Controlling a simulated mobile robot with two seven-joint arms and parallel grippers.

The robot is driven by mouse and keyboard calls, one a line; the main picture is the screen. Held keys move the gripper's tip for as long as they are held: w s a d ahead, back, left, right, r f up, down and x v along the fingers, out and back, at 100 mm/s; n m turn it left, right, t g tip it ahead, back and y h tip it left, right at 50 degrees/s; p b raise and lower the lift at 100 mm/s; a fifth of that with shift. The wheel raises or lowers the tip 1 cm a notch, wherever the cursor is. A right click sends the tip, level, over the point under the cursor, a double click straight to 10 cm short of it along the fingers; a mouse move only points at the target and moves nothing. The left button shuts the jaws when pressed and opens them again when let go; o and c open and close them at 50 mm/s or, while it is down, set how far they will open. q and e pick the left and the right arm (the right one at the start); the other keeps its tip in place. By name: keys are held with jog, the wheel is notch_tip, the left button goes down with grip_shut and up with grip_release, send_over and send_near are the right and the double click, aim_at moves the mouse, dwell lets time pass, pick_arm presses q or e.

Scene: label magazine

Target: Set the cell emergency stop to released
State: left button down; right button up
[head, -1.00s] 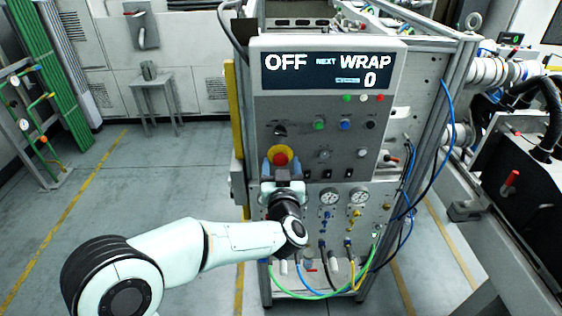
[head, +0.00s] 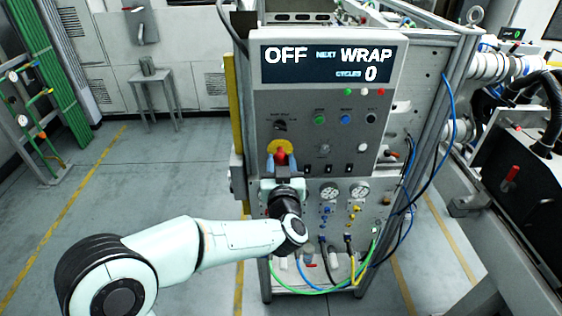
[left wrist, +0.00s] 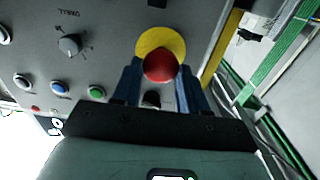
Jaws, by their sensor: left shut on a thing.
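The emergency stop is a red mushroom button (head: 281,156) on a yellow round plate (head: 279,147), at the left of the grey control panel (head: 343,107). In the left wrist view the red button (left wrist: 160,65) stands in front of its yellow plate (left wrist: 160,41). My left gripper (head: 281,162) is at the button, with a blue finger on each side of it. In the left wrist view the left gripper (left wrist: 161,80) is shut on the red button. My right gripper is not in view.
The display (head: 328,64) above reads OFF, NEXT WRAP, CYCLES 0. A selector knob (left wrist: 69,45) and several push buttons share the panel. Pressure gauges (head: 359,192) and hoses sit below. Open floor (head: 150,180) lies to the left.

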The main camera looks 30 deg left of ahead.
pick_arm(q)
jog(key=c, duration=0.6)
grip_release()
jog(key=shift+s+d, duration=0.1)
jog(key=shift+s, duration=0.05)
jog(key=b+v, duration=0.2)
jog(key=v, duration=1.1)
jog(key=shift+d, duration=0.15)
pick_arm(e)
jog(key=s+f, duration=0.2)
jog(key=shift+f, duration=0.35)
pick_arm(q)
jog(key=shift+s, duration=0.1)
